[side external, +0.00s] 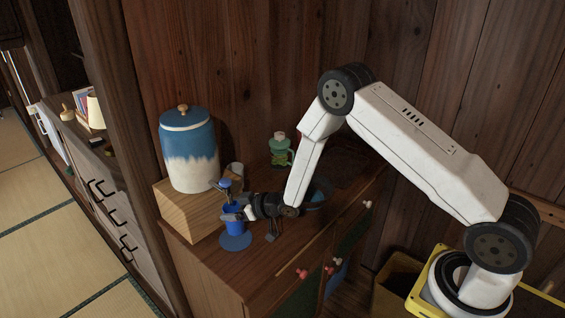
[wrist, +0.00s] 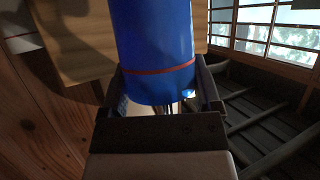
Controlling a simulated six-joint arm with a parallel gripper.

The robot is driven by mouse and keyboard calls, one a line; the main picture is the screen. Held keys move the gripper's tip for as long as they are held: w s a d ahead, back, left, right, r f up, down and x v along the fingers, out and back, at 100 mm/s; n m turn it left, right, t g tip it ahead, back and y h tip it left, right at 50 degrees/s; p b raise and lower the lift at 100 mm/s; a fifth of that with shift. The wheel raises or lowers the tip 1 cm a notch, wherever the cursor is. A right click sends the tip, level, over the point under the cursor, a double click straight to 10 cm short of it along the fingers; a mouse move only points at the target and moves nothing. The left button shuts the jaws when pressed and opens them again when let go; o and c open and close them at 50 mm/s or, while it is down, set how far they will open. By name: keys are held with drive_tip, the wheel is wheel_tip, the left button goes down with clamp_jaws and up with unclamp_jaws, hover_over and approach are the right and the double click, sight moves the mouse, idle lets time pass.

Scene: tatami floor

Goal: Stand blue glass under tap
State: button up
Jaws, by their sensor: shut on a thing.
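The blue glass (side external: 236,226) is upright in my gripper (side external: 235,209), just in front of the wooden block. In the wrist view the glass (wrist: 153,45) is a blue cylinder with a thin reddish band, between the two dark fingers of my gripper (wrist: 160,92). A flat blue disc (side external: 235,242) lies on the cabinet top directly below the glass; I cannot tell whether they touch. The blue and white dispenser (side external: 190,150) stands on the wooden block (side external: 185,212). A small blue part (side external: 225,184) at its lower right may be the tap; my gripper partly hides this area.
A grey cup (side external: 235,171) stands behind the glass, and a green jar (side external: 280,150) stands farther back. A wooden wall (side external: 235,70) closes the back.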

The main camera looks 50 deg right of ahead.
drive_tip(key=shift+w+a+f, duration=0.15)
drive_tip(key=shift+w, duration=0.1)
drive_tip(key=shift+f, duration=1.6)
drive_tip(key=o, duration=1.2)
drive_tip(key=shift+f, duration=0.1)
drive_tip(key=shift+c, duration=0.2)
drive_tip(key=shift+s, duration=0.15)
drive_tip(key=shift+s+r, duration=0.2)
drive_tip(key=shift+r, duration=0.05)
drive_tip(key=v, duration=1.1)
